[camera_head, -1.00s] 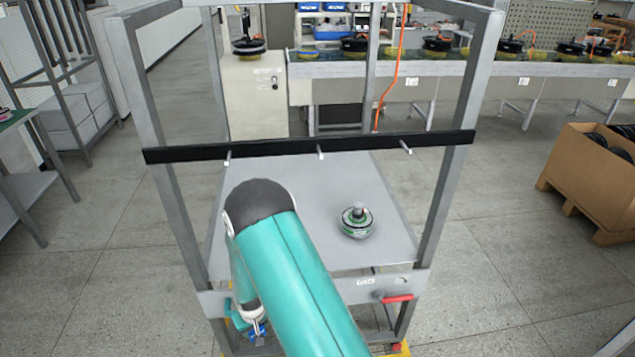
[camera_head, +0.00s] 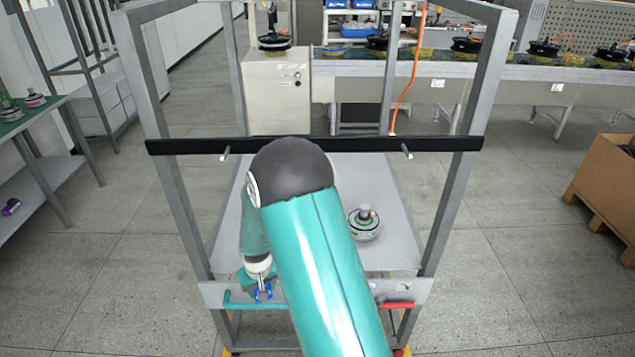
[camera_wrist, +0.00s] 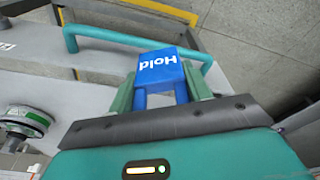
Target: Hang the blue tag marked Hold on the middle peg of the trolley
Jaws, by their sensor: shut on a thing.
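The blue tag (camera_wrist: 160,72), marked "Hold", is between the fingers of my gripper (camera_wrist: 160,92) in the wrist view; the gripper is shut on it. In the head view my gripper (camera_head: 259,285) and the tag (camera_head: 264,292) are low at the trolley's front, far below the pegs. The grey trolley (camera_head: 455,150) carries a black crossbar (camera_head: 185,147). Its left peg (camera_head: 225,153) and right peg (camera_head: 407,151) show bare. The middle peg is hidden behind my arm.
A hub motor (camera_head: 363,223) stands on the trolley shelf. A teal handle (camera_head: 238,305) is close to my gripper, and a red handle (camera_head: 397,305) is at the right. A green table (camera_head: 40,113) stands left, and a cardboard box (camera_head: 606,185) right.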

